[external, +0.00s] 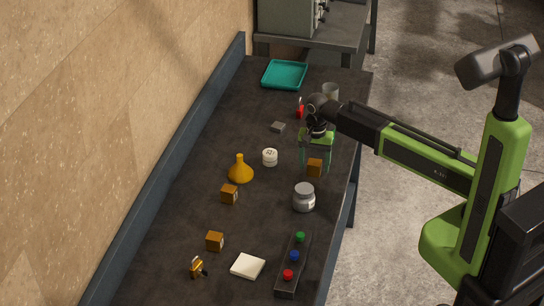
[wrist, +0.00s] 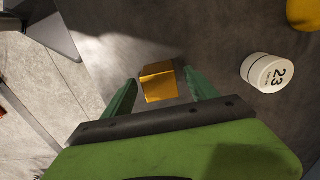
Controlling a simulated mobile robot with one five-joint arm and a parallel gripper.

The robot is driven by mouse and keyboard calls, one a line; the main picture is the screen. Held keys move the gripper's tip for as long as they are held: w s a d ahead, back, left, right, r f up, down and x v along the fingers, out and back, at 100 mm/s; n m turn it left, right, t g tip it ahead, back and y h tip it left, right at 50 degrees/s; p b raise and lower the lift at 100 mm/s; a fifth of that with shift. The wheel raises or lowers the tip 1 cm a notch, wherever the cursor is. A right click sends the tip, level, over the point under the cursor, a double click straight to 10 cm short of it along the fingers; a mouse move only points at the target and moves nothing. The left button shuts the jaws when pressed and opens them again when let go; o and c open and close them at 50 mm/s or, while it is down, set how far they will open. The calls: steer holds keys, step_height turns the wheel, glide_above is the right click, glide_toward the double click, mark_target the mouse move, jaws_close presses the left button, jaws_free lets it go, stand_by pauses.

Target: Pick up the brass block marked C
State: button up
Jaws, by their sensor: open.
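Three brass blocks lie on the dark bench: one under my gripper (external: 314,168), one in the middle (external: 229,194) and one nearer the front (external: 214,241). No letter is readable on any of them, so I cannot tell which is C. My gripper (external: 315,157) points down over the first block and is open and empty. In the wrist view this block (wrist: 158,82) appears between the two green fingers of my gripper (wrist: 160,76), with a gap on each side.
A white weight marked 23 (wrist: 268,73) stands to one side; it also shows in the external view (external: 270,158). A grey jar (external: 304,198) and a yellow funnel (external: 239,171) stand nearby. A button box (external: 283,280), white pad (external: 247,266), padlock (external: 197,268) and teal tray (external: 284,74) lie farther off.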

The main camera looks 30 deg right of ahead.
mark_target(314, 162)
steer(key=shift+r, duration=0.1)
jaws_close()
stand_by(0.5)
steer(key=shift+r+p, duration=0.5)
steer(key=shift+p, duration=0.05)
step_height(314, 162, up, 4)
steer(key=p, duration=0.3)
steer(key=shift+f+p, duration=0.1)
steer(key=shift+p, duration=0.25)
steer(key=s+d+r+p, duration=0.2)
steer(key=d+r+p, duration=0.4)
steer(key=d, duration=0.5)
steer(key=shift+s+d, duration=0.2)
steer(key=shift+s, duration=0.15)
